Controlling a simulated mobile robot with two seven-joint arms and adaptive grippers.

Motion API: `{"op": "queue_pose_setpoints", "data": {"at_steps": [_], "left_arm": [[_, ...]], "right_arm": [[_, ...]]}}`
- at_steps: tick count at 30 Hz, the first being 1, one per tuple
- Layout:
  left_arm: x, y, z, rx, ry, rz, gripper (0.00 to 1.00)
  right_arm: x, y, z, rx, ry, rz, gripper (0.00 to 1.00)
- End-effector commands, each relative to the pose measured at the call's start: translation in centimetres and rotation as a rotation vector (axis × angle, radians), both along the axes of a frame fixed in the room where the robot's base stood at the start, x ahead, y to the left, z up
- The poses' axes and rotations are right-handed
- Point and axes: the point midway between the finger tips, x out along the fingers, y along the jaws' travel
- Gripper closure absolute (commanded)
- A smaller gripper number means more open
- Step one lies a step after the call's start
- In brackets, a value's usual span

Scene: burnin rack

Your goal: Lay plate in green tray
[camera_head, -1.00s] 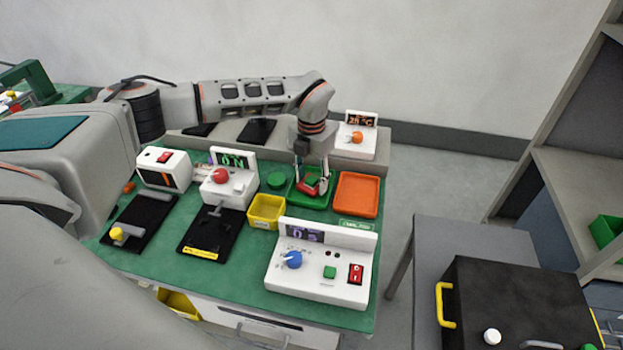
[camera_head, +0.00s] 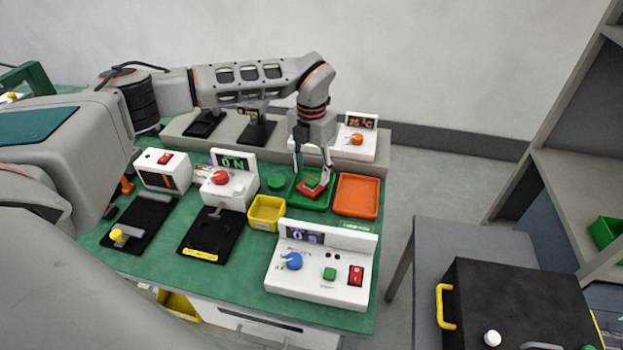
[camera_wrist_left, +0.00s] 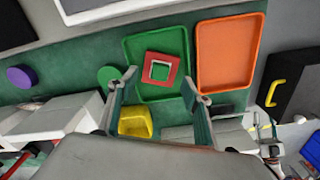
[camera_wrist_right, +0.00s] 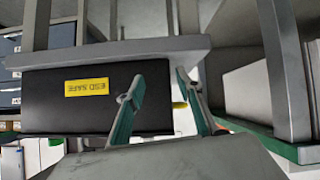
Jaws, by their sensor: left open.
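In the head view the plate (camera_head: 303,189) sits in the green tray (camera_head: 327,202) at the back right of the bench. My left gripper (camera_head: 312,178) is above the tray, with its fingers spread and apart from the plate. In the left wrist view my left gripper (camera_wrist_left: 162,84) is open with nothing between its fingers. My right gripper (camera_wrist_right: 155,80) is open and empty, facing a black box labelled ESD SAFE (camera_wrist_right: 50,110).
An orange tray (camera_head: 356,195) stands right of the green tray. A yellow bin (camera_head: 267,212) and a green disc (camera_head: 277,181) are to its left. A white box with a blue knob (camera_head: 318,270) stands in front. A white unit (camera_head: 366,145) stands behind.

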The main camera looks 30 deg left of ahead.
Motion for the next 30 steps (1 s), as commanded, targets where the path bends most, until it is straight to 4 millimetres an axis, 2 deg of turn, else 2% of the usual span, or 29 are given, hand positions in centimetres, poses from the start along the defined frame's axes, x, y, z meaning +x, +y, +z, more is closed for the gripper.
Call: {"op": "queue_pose_setpoints", "data": {"at_steps": [1,6,12,18,30], "left_arm": [[0.1,0.0,1.4,0.000,-0.004,0.000,0.51],[0.1,0.0,4.6,0.001,-0.003,-0.002,0.51],[0.0,0.0,7.1,0.001,-0.001,0.000,0.51],[0.0,0.0,7.8,0.000,0.001,-0.001,0.51],[0.0,0.0,7.8,0.000,0.001,-0.001,0.51]], "right_arm": [[0.0,0.0,0.0,0.000,0.000,0.000,0.64],[0.0,0.0,0.0,0.000,0.000,0.000,0.64],[0.0,0.0,0.0,0.000,0.000,0.000,0.64],[0.0,0.0,0.0,0.000,0.000,0.000,0.64],[0.0,0.0,0.0,0.000,0.001,0.000,0.64]]}}
